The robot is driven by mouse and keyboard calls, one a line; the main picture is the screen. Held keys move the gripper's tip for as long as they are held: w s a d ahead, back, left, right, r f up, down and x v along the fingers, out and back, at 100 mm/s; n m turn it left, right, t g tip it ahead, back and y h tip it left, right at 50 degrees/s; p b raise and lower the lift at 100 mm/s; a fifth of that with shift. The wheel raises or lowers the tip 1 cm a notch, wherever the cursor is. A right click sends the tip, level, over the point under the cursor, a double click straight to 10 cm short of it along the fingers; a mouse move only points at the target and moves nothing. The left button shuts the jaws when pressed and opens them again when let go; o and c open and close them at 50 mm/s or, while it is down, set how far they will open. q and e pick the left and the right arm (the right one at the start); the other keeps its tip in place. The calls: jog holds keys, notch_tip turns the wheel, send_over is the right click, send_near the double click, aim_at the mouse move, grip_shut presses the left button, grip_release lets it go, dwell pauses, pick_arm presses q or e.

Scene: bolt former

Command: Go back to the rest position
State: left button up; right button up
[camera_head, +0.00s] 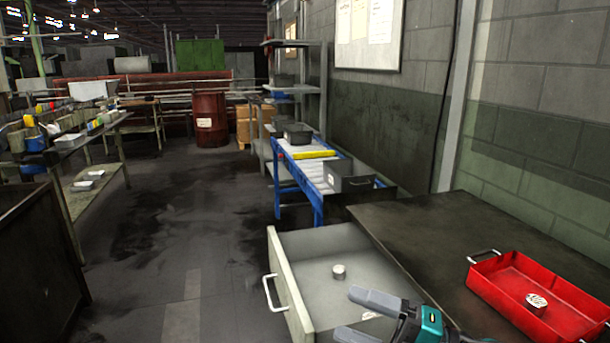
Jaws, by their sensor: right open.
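My right gripper (362,317) is at the bottom of the view, above the front part of the open drawer. My left gripper is not in view.
A red tray (483,283) with a round metal part (537,302) stands on the dark tabletop (420,222) at right. A blue-framed table (318,200) with grey bins stands beyond the drawer. A dark panel (40,265) is at left. The floor between is clear.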

jog(key=s+d+f+m+t+h, duration=0.1)
jog(key=d+f+m+t+h, duration=0.2)
jog(key=f+m+t+h, duration=0.5)
jog(key=s+d+f+m+t+h, duration=0.1)
jog(key=d+f+m+t+h, duration=0.2)
jog(key=m, duration=0.9)
jog(key=s+d+f+m+g+h+p, duration=0.1)
jog(key=s+d+f+m+g+h, duration=0.2)
jog(key=s+f, duration=0.9)
jog(key=f+m+g+h, duration=0.1)
jog(key=m+g+h, duration=0.2)
jog(key=m+g, duration=0.1)
jog(key=shift+s+d+f+m, duration=0.2)
jog(key=shift+s+f+m, duration=0.1)
jog(key=shift+m, duration=0.4)
